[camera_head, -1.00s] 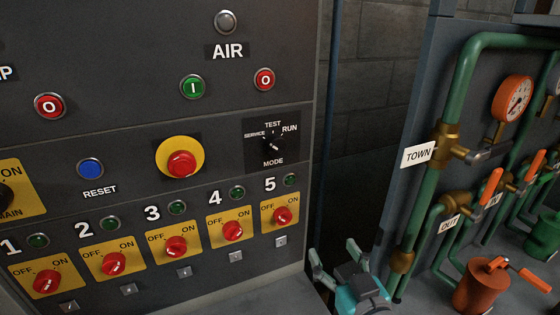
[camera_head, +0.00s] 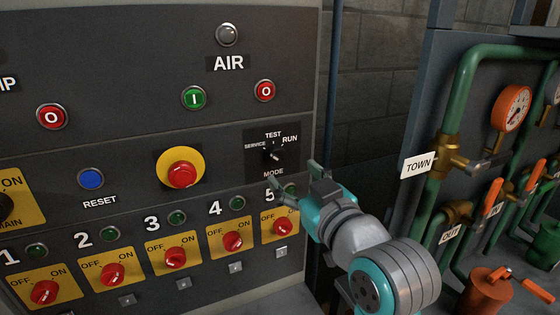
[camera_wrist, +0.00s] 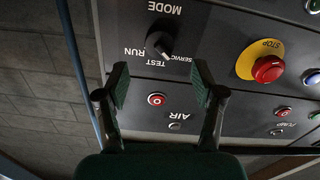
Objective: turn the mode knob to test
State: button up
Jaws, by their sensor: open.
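The mode knob (camera_head: 272,152) is a small black knob on the dark panel, with SERVICE at its left, TEST above and RUN at its right. It also shows in the wrist view (camera_wrist: 160,44), upside down, where its light mark seems to lean toward the SERVICE side; the exact setting is hard to tell. My gripper (camera_head: 293,174) is open and empty, below and to the right of the knob in the head view. In the wrist view my gripper's two fingers (camera_wrist: 161,82) stand apart, with the knob beyond them; neither touches it.
A red stop button on a yellow disc (camera_head: 181,172) sits left of the knob. Red AIR button (camera_head: 265,90) is above. Several red OFF/ON switches (camera_head: 233,241) run below. Green pipes (camera_head: 460,95) and valves stand to the right, past a gap by the wall.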

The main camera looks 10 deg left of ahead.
aim_at(280, 162)
jog(key=x, duration=0.7)
jog(key=c, duration=1.1)
